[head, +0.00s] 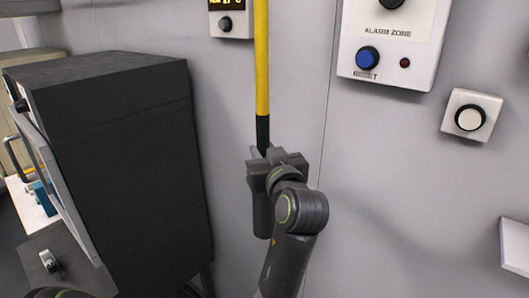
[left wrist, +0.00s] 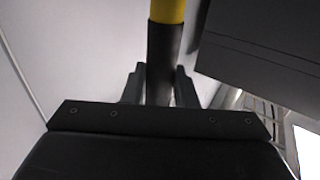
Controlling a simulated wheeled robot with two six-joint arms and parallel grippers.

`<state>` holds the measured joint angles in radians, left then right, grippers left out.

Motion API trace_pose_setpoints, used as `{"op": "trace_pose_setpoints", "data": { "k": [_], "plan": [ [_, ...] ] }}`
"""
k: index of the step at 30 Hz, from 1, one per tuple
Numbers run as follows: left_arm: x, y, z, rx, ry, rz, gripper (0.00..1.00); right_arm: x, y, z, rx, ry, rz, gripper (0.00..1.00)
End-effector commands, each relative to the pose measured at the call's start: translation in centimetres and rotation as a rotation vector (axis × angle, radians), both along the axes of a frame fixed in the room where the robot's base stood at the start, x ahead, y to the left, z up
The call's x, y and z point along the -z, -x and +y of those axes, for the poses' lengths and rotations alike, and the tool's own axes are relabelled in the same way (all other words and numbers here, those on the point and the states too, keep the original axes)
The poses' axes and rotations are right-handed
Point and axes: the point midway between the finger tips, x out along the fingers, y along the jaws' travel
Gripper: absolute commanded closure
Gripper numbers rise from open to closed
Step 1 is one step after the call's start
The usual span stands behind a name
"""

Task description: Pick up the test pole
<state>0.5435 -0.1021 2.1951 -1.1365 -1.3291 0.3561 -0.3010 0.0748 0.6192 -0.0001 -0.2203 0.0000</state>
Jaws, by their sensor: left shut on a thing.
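The test pole (head: 262,60) is a long yellow rod with a black lower grip. It stands upright in front of the grey wall in the head view, and its top runs out of the frame. My left gripper (head: 262,152) is shut on the black grip. In the left wrist view the pole's black part (left wrist: 162,60) lies between the two fingers of the left gripper (left wrist: 160,85), with yellow above it. The gripper and wrist hide the grip's middle in the head view. My right gripper is not in view.
A large dark cabinet (head: 125,150) stands close on the left, its door ajar. On the wall are an alarm panel (head: 388,75) with a blue button, a small box with a round white button (head: 470,117), and a control box (head: 231,24) beside the pole.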

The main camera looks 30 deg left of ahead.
Motion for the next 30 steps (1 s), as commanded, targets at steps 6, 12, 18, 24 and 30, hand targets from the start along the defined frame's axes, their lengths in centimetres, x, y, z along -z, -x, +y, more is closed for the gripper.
{"op": "trace_pose_setpoints", "data": {
  "k": [6,12,18,24,30],
  "plan": [
    [-1.1,-0.1,0.0,-0.001,0.004,0.005,1.0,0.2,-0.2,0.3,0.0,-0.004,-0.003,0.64],
    [-3.9,-0.1,0.0,-0.001,0.001,0.0,1.0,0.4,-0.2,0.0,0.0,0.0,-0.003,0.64],
    [-6.9,0.0,0.0,0.0,0.0,-0.002,1.0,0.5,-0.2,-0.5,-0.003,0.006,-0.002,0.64],
    [-10.0,0.0,0.0,-0.001,0.0,-0.002,1.0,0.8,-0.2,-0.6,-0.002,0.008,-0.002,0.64],
    [-12.9,0.0,0.0,-0.002,0.0,-0.002,1.0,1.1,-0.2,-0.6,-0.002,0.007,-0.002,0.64]
  ]
}}
